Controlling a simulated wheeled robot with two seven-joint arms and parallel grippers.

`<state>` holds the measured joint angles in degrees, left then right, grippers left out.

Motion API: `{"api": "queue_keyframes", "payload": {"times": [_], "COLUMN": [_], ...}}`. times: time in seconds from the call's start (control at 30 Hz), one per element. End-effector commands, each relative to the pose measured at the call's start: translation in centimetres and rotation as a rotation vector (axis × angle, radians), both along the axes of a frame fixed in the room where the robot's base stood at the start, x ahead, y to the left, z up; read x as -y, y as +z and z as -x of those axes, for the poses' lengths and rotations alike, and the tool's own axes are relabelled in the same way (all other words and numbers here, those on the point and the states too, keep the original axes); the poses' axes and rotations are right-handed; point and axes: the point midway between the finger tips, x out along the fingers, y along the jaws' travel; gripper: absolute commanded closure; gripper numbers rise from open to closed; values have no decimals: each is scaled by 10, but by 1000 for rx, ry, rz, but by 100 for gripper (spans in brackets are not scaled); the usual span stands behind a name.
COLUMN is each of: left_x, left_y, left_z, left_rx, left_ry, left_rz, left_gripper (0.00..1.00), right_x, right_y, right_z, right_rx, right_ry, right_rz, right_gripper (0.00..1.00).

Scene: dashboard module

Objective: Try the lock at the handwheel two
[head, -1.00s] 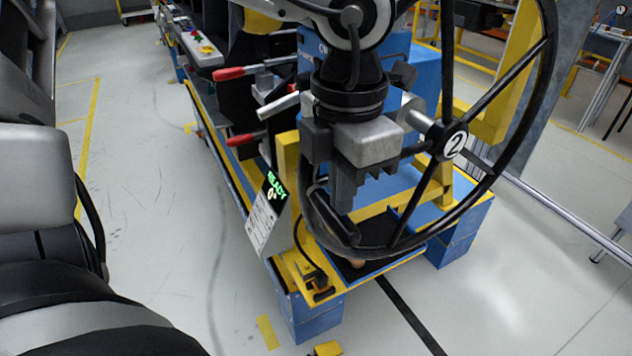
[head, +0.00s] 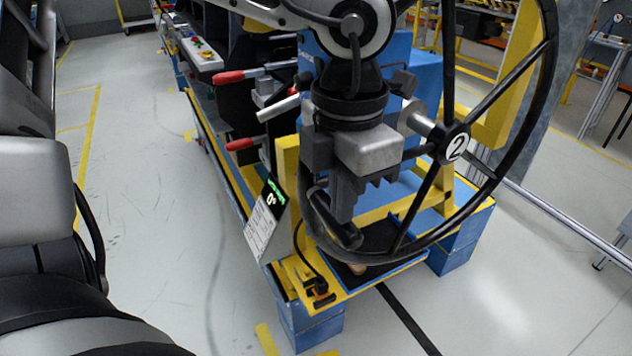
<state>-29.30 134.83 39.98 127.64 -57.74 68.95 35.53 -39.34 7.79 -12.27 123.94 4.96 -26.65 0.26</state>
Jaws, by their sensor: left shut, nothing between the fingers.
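The black handwheel with a hub marked 2 (head: 457,148) stands upright and tilted at the right, on a yellow and blue stand. A black grip (head: 338,222) sits at the lower left of its rim. My left gripper (head: 343,205) points down at the left side of the wheel, by this grip. Its fingers look shut and empty; I cannot tell whether they touch the grip or rim. A small display (head: 272,198) left of the wheel shows 0° under small green text that I cannot read. My right gripper is out of view.
Red-handled levers (head: 238,144) and a button box (head: 200,50) line the bench behind. The floor at left is clear.

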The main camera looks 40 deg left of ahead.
Motion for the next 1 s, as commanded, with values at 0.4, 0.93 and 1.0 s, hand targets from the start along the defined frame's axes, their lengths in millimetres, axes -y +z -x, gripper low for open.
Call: {"api": "queue_keyframes", "payload": {"times": [0.4, 0.93, 1.0], "left_x": [0, 0, 0], "left_y": [16, 59, 65], "left_z": [1, 1, 0], "left_rx": [-4, -2, -2], "left_ry": [1, 1, 0], "left_rz": [-1, 0, -1], "left_gripper": [100, 100, 100], "right_x": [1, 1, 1], "right_y": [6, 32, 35], "right_z": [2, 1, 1], "right_rx": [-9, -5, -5], "right_ry": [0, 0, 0], "right_rz": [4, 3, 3], "right_gripper": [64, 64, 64]}}
